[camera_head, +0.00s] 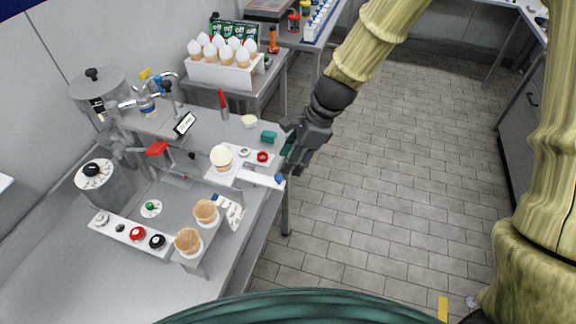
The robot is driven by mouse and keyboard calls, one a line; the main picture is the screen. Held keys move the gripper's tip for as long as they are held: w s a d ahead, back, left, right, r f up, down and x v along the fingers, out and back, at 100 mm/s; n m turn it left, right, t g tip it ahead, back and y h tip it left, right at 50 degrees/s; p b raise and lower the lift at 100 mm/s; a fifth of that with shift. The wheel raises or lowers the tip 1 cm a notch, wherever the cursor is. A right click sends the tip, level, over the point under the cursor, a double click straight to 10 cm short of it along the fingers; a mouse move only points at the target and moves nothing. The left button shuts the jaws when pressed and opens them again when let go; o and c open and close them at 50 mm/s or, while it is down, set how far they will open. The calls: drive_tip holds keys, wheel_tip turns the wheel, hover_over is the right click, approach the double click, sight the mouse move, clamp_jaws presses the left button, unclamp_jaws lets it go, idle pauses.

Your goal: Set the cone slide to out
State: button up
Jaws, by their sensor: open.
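A white slide (259,179) sticks out to the right from a white holder plate, with a small blue end (279,179) near the table's right edge. I take it for the cone slide; its exact setting is hard to read. A cone with a white top (221,158) stands upright on the plate (222,177). My dark gripper (289,163) points down and left, just above and beside the slide's blue end. It is open, and nothing shows between its fingers. Its fingertips are small and partly hidden, so I cannot tell whether they touch the slide.
Two empty cones (188,241) and (205,211) stand in holders at the front. A red lever (157,148), a red button (262,157) and a teal block (268,137) are close by. A white box of cones (222,75) stands behind. The tiled floor (400,180) is clear.

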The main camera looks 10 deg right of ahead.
drive_tip(key=shift+v, duration=2.75)
drive_tip(key=shift+f, duration=0.1)
drive_tip(key=s+d+f+n+h+b, duration=0.1)
drive_tip(key=s+d+f+n, duration=0.15)
drive_tip(key=f, duration=0.65)
drive_tip(key=s+d+f+n+h+b, duration=0.1)
drive_tip(key=s+d+f+n+b, duration=0.2)
drive_tip(key=f, duration=0.6)
drive_tip(key=s+d+f+n+h, duration=0.1)
drive_tip(key=s+f+n+h, duration=0.15)
drive_tip(key=s+f, duration=0.45)
drive_tip(key=s+d+f+n+b, duration=0.2)
drive_tip(key=s+f+n+b, duration=0.2)
drive_tip(key=s+f+n, duration=0.7)
drive_tip(key=s+f, duration=0.4)
drive_tip(key=f, duration=0.4)
drive_tip(key=shift+s+d+f+g, duration=0.25)
drive_tip(key=shift+s+f+g, duration=0.05)
